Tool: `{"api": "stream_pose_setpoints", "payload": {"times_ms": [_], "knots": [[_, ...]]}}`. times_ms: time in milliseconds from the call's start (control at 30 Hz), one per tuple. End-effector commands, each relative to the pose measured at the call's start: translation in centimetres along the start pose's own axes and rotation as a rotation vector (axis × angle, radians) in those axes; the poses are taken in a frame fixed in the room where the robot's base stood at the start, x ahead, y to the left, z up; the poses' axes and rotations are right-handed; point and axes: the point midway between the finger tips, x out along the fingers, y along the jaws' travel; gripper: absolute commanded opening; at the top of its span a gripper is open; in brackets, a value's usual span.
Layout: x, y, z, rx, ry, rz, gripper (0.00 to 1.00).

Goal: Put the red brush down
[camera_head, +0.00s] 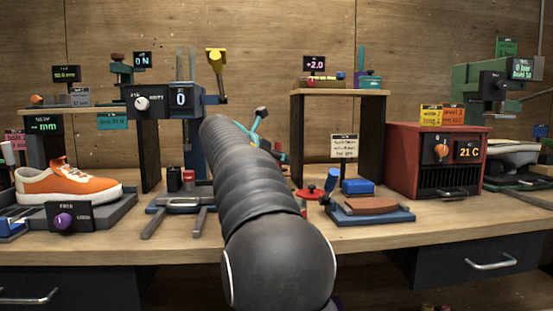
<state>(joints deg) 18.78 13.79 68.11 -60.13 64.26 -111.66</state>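My black ribbed arm reaches from the bottom middle toward the back of the bench and hides what lies behind it. My gripper is not visible past the arm, so I cannot see whether it holds anything. I cannot make out the red brush for certain. Small red and teal parts with a dark tip (262,113) show just right of the arm, partly hidden. An orange and white sneaker (68,183) rests on a dark grey tray (115,210) at the left.
A red disc (309,193) and a blue tray (395,216) bearing a reddish-brown block (370,205) lie right of the arm. Farther right is a red box with a display (437,150). Shelves stand at the back. Bare wood shows along the bench's front right (470,222).

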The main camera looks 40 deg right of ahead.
Motion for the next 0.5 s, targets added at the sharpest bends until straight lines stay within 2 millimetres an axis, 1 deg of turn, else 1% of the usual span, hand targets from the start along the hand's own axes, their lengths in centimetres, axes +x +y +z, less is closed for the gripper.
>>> {"api": "stream_pose_setpoints", "payload": {"times_ms": [300,367,433,500], "knots": [[0.1,0.0,-0.2,0.001,-0.001,-0.001,0.47],[-1.3,0.1,0.4,0.000,-0.002,0.003,0.47],[-2.8,0.1,0.4,0.000,-0.001,0.004,0.47],[-4.3,0.6,0.7,-0.001,0.000,0.005,0.47]]}}
